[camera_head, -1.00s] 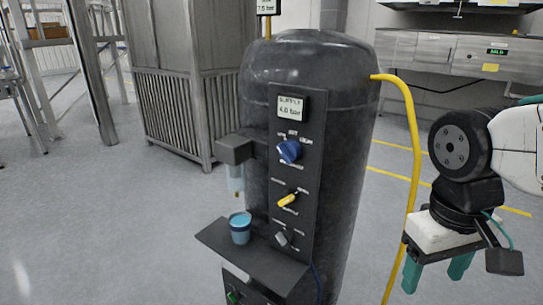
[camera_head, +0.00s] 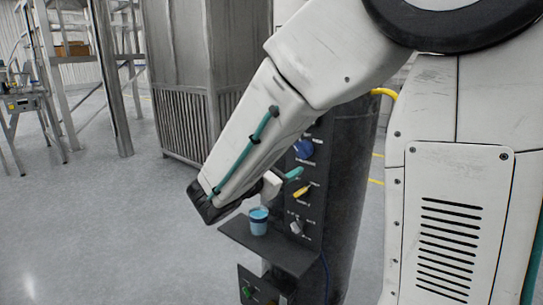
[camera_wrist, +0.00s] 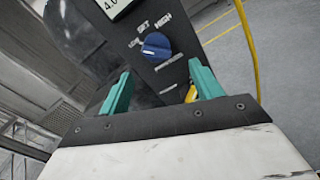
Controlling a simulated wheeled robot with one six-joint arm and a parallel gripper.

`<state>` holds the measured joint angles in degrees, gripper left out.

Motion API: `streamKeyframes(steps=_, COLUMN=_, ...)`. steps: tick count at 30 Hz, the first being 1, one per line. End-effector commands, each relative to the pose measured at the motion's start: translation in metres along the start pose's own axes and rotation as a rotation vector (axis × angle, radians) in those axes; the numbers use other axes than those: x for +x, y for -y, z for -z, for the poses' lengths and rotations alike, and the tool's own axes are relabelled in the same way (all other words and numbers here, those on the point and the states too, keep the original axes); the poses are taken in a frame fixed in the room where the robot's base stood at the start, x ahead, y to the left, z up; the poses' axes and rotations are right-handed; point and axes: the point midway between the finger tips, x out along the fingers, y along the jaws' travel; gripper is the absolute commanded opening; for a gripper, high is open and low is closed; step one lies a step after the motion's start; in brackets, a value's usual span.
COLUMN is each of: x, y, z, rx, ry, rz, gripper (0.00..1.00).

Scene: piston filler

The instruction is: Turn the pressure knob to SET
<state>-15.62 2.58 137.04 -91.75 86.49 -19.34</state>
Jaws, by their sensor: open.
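In the head view a teal finger of my gripper (camera_head: 292,173) shows just below the knob.
A yellow selector (camera_head: 302,191) and a grey knob (camera_head: 297,227) sit lower on the panel. A blue cup (camera_head: 258,221) stands on the shelf (camera_head: 285,259) below my forearm. A yellow hose (camera_wrist: 247,45) runs beside the tank. Open floor lies to the left.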

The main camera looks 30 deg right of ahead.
Motion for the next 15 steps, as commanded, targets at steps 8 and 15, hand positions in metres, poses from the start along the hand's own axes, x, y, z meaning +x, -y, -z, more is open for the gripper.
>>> streamKeyframes(steps=8, x=0.024, y=-0.004, z=-0.006, rx=-0.033, ry=0.025, rz=-0.018, gripper=0.65)
streamKeyframes(steps=15, x=0.061, y=-0.004, z=-0.006, rx=-0.033, ry=0.023, rz=-0.016, gripper=0.65)
